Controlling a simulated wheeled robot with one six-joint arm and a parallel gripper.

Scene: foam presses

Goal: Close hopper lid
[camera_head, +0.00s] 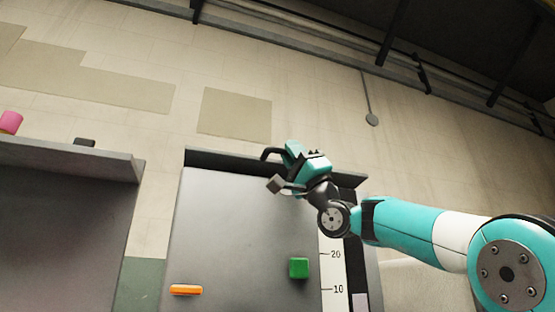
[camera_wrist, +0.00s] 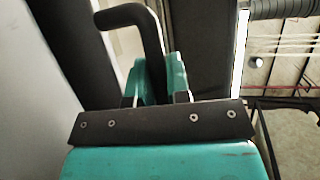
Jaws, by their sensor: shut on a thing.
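The hopper (camera_head: 235,230) is a large grey box in the middle of the head view. A dark slab, which looks like its lid (camera_head: 225,161), runs along the top edge; its angle is hard to tell from this low view. A black bent handle (camera_head: 270,153) stands out from the lid. My teal gripper (camera_head: 291,151) is at the handle, above the hopper's top edge. In the wrist view the black handle (camera_wrist: 150,30) runs down between the teal fingers of my gripper (camera_wrist: 158,78), which is shut on it. The fingertips are partly hidden by the handle.
A green block (camera_head: 298,268), an orange bar (camera_head: 185,290) and a numbered scale (camera_head: 335,275) are on the hopper's front. Another grey unit (camera_head: 60,220) stands left, with a pink thing (camera_head: 11,122) on top. Pipes and beams run overhead.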

